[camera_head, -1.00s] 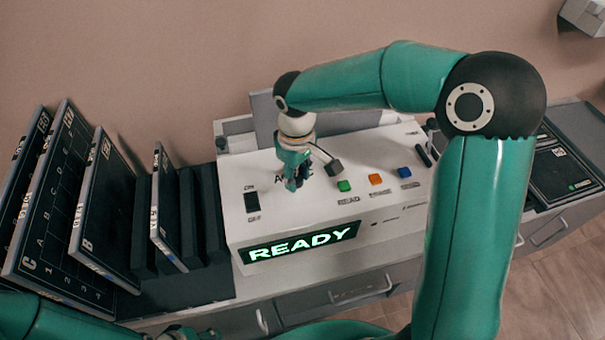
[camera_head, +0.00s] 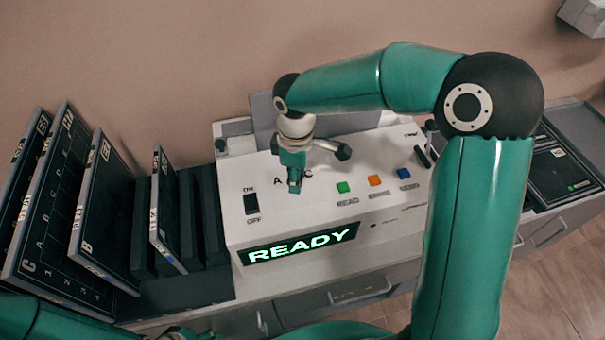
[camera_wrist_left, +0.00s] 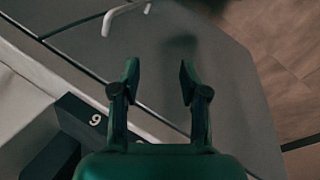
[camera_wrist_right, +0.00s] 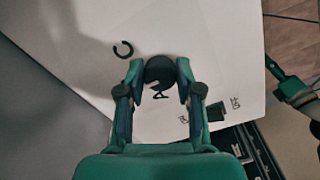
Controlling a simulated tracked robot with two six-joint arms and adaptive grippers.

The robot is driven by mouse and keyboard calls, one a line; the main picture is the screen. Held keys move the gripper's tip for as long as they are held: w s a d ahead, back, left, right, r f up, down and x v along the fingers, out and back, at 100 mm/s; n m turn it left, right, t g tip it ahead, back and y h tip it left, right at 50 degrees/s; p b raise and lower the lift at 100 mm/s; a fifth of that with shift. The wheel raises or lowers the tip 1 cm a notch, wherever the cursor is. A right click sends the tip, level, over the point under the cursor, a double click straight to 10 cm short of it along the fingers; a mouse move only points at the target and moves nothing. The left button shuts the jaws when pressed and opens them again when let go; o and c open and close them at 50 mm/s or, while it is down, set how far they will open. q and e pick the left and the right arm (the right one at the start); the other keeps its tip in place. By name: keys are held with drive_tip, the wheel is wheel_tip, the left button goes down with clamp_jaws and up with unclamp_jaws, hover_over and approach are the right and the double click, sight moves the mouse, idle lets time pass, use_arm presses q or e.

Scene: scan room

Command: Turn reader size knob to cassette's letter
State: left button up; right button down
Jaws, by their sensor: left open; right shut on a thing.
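The reader (camera_head: 400,222) is a white box with a lit READY display (camera_head: 300,243). My right gripper (camera_head: 294,187) points down at its top and is shut on the dark round size knob (camera_wrist_right: 160,70), seen between its fingertips in the right wrist view. A letter A (camera_head: 277,181) and a letter C (camera_head: 309,173) are printed around the knob; the gripper hides the rest. My left gripper (camera_wrist_left: 158,85) is open and empty over a grey surface.
A rack at left holds several upright dark cassettes, including one marked C (camera_head: 60,215) and one marked B (camera_head: 108,220). The reader also bears an ON/OFF switch (camera_head: 251,204) and green (camera_head: 343,187), orange (camera_head: 375,180) and blue (camera_head: 404,173) buttons. Drawers (camera_head: 345,290) lie below.

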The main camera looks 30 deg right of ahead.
drive_tip(key=shift+a+f, duration=0.1)
drive_tip(key=shift+a, duration=0.05)
drive_tip(key=c, duration=0.8)
unclamp_jaws()
drive_tip(key=shift+o, duration=0.2)
wheel_tip(320, 180, up, 12)
